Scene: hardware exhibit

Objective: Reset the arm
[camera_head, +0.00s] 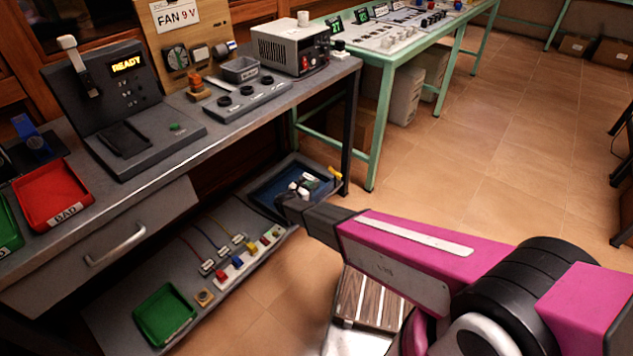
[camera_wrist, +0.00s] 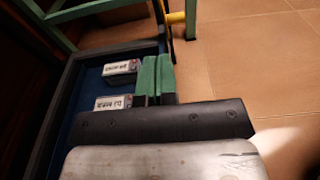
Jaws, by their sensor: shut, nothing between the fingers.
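My gripper (camera_wrist: 157,78) shows in the wrist view as two green fingers pressed together with nothing between them. It is above the right part of a blue-lined tray (camera_wrist: 88,88) that holds two small labelled blocks, an upper one (camera_wrist: 119,69) and a lower one (camera_wrist: 113,103). In the head view my arm reaches left and down to the tray (camera_head: 262,200) on the low shelf, and the fingertips are too small and hidden to make out clearly there.
The low shelf also holds a green bin (camera_head: 164,314) and a board with coloured blocks (camera_head: 238,270). Above it, the workbench carries a READY device (camera_head: 130,105), a red BAD bin (camera_head: 53,193) and a power supply (camera_head: 290,48). A green-framed table (camera_head: 371,130) stands behind. Tiled floor is open to the right.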

